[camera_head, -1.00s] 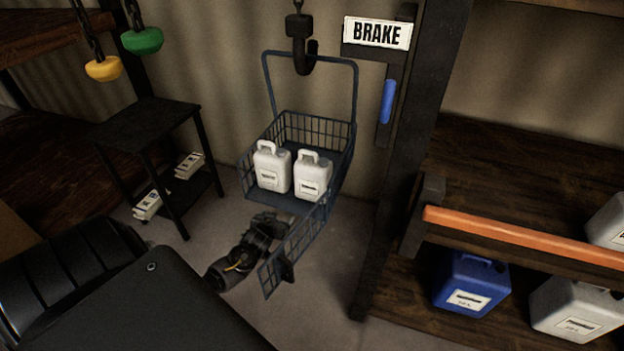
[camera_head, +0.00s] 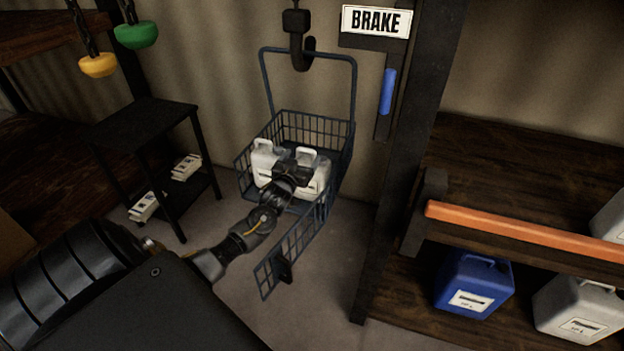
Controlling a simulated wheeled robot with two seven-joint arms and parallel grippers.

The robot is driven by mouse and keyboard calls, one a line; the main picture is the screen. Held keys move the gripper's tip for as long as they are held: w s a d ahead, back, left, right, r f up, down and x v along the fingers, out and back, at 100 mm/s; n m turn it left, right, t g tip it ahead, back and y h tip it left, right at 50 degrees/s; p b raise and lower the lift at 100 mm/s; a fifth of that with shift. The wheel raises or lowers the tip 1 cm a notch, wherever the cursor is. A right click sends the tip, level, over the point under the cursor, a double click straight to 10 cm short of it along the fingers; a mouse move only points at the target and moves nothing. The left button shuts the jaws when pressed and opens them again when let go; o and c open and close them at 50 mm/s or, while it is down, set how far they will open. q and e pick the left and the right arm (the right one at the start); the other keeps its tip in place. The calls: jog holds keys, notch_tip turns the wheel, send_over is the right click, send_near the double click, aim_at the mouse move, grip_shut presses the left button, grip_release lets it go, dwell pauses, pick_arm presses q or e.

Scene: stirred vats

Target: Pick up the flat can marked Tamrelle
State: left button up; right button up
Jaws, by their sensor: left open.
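Two white cans with handles stand side by side in a blue wire basket (camera_head: 247,182) that hangs from a hook. The left can (camera_head: 262,158) shows its upper left part. The right can (camera_head: 322,172) is partly covered by my gripper. Their labels are hidden now, and I cannot read Tamrelle on either. My left gripper (camera_head: 292,168) is at the front of the two cans, over the gap between them and the right can's face. Its fingers are small and dark here, and I cannot tell whether it touches a can. My right gripper is not in view.
A black side table (camera_head: 145,120) stands left. At right, a shelf with an orange bar (camera_head: 520,232) holds a blue can (camera_head: 472,283) and a pale can (camera_head: 580,308). A blue brake handle (camera_head: 387,92) hangs on the post.

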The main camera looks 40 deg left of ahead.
aim_at(306, 150)
pick_arm(q)
jog(key=shift+x, duration=2.65)
jog(key=shift+a+f, duration=0.1)
jog(key=shift+f, duration=0.1)
jog(key=c, duration=1.4)
